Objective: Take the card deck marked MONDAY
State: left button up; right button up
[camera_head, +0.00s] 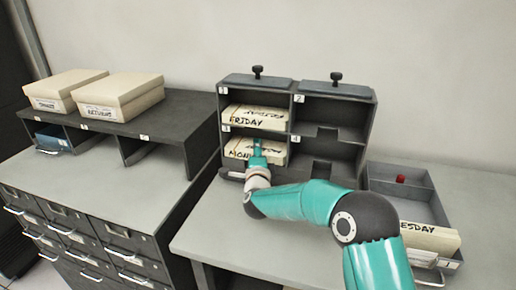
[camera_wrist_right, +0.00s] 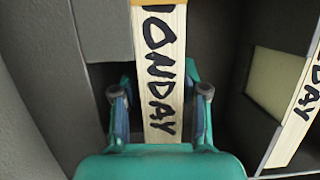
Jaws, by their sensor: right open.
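The card deck marked MONDAY (camera_head: 237,148) lies in the lower left compartment, numbered 3, of the dark grey pigeonhole rack (camera_head: 371,120). Its lettered edge faces out, and my right gripper hides part of the word in the head view. In the right wrist view the MONDAY deck (camera_wrist_right: 160,75) runs between the two fingers. My right gripper (camera_head: 257,150) is at the mouth of that compartment. It is open, with one finger on each side of the deck and gaps visible; in the right wrist view its fingers (camera_wrist_right: 160,100) flank the lettering. My left gripper is not in view.
The FRIDAY deck (camera_head: 253,117) lies in compartment 1 directly above. Compartments 2 and 4 look empty. A grey tray (camera_head: 400,183) at the right holds a deck ending in ESDAY (camera_head: 428,237) and a small red object (camera_head: 400,179). Two lidded boxes (camera_head: 120,88) stand on the left shelf.

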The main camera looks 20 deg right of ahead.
jog(key=shift+w+d, duration=0.1)
jog(key=shift+w, duration=0.3)
grip_shut()
jog(key=shift+r, duration=0.15)
